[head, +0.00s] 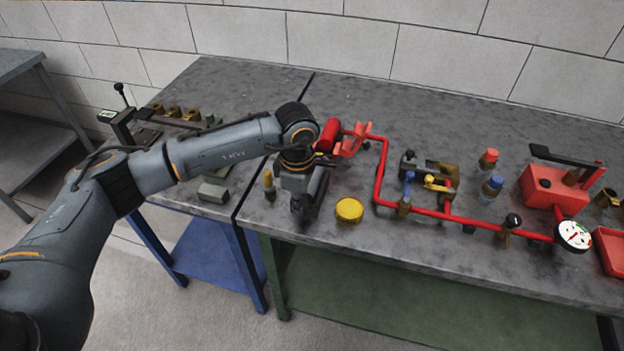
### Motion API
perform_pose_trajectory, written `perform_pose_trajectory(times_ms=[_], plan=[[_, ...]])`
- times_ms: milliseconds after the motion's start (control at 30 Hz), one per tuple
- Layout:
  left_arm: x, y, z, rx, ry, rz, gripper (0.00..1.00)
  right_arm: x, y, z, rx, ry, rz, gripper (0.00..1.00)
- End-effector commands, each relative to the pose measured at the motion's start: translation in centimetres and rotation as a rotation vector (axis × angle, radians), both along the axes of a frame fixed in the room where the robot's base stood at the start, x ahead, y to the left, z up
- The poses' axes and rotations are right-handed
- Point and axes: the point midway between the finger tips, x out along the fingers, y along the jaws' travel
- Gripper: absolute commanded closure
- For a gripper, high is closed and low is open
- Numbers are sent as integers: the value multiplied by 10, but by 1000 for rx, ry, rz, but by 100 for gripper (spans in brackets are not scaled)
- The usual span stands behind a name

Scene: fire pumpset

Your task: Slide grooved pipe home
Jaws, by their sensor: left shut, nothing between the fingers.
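A red pipe run (378,170) bends at the back and runs along the bench to the right. A short red cylinder (329,135), perhaps the grooved pipe, lies at its far left end, partly hidden by my left wrist. A red bracket-like piece (356,140) stands between that cylinder and the pipe run. I cannot tell whether the cylinder touches the pipe run. My left gripper (303,206) is shut and empty, low over the bench and in front of the cylinder. My right gripper is out of view.
A yellow round lid (349,210) lies close right of my left gripper. A small brass-coloured piece (269,185) stands just left of it. Valves, a pressure gauge (573,235) and a red pump box (553,187) fill the right side. The back of the bench is clear.

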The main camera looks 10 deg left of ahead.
Motion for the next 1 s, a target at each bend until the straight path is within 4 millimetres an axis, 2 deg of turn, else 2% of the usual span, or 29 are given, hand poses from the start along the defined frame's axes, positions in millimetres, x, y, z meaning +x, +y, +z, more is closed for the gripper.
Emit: perform_pose_trajectory(times_ms=[1000], plan=[[25,-1,0,0,-1,1,100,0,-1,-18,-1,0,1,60]])
